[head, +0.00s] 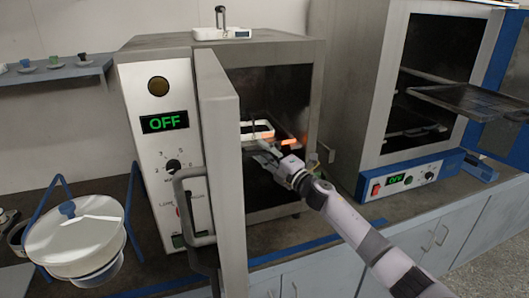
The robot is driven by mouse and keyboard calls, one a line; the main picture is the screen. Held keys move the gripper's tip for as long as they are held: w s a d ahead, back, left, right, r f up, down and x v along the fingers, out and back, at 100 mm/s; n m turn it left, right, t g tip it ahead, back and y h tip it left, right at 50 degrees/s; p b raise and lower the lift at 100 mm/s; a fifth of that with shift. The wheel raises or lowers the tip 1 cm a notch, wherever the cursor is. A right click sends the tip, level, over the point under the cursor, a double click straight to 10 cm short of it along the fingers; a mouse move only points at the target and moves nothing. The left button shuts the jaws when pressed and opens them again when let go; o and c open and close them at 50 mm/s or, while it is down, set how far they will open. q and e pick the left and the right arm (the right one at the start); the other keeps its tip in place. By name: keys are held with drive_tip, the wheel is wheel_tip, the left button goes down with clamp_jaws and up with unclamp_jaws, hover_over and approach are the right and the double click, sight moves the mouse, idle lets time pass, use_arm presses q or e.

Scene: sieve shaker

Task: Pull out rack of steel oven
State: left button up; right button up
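The steel oven (156,110) stands left of centre, with a green OFF display and its door (222,170) swung open towards me. Inside its dark chamber a light-rimmed, tray-like item (258,130) shows, with an orange glow beside it. My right gripper (262,150) reaches into the chamber from the right, just below and in front of that item. The fingertips are small and blend with the bright parts, so I cannot tell whether they touch or grip the rack. The rack itself is mostly hidden by the door and gripper. My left gripper is out of view.
A second oven (372,100) with a blue control panel stands open at right, its dark rack (470,98) sticking out. A white lidded pot (75,235) in a blue frame stands at left. A white device (222,33) sits atop the steel oven.

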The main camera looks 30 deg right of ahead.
drive_tip(key=c, duration=0.7)
drive_tip(key=shift+r, duration=0.1)
clamp_jaws()
